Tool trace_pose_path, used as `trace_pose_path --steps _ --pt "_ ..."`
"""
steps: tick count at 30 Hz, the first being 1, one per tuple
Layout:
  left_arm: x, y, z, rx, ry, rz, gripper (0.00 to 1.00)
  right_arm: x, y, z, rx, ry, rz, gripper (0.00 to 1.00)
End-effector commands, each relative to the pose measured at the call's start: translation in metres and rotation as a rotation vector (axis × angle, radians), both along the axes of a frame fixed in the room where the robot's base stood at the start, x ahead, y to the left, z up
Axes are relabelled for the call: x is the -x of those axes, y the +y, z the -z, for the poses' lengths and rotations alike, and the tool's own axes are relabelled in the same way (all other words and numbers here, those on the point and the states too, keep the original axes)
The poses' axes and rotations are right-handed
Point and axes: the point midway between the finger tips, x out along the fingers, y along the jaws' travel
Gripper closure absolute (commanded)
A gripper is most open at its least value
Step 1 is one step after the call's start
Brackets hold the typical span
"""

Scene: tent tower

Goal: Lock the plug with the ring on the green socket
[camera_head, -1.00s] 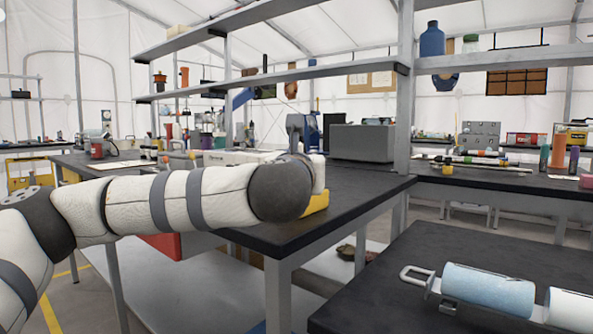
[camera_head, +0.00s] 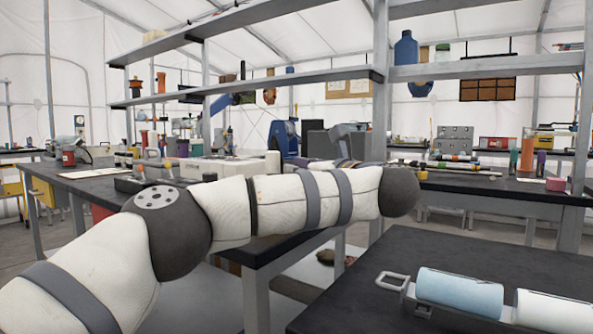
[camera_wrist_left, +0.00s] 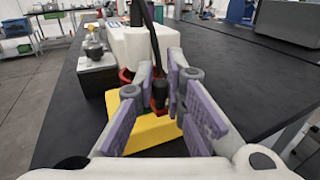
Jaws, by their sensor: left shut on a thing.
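A red ring-like part shows low beside the plug, partly hidden by the fingers. A white box-shaped device (camera_wrist_left: 128,45) stands just beyond. In the head view my left arm crosses the bench and its fingers are hidden behind the wrist. I cannot make out a green socket. My right gripper is out of view.
The black bench top (camera_wrist_left: 230,65) is clear to the right of the gripper, up to a grey case (camera_wrist_left: 290,20). A metal fitting (camera_wrist_left: 95,45) sits at the left edge. In the head view, a shelf post (camera_head: 380,80) rises close behind my wrist.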

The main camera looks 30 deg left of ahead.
Motion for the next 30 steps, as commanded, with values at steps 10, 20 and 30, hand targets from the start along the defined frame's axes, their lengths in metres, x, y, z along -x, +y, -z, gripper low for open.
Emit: trace_pose_path --steps 10,20,30 --pt "-0.001 0.002 0.001 0.001 0.003 -0.022 1.0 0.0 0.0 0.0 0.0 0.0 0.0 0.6" --pt "-0.001 0.002 0.001 0.001 0.002 -0.02 0.69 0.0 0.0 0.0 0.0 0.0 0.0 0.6" --pt "0.003 -0.01 0.0 0.0 0.001 -0.016 0.69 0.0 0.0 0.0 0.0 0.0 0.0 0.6"
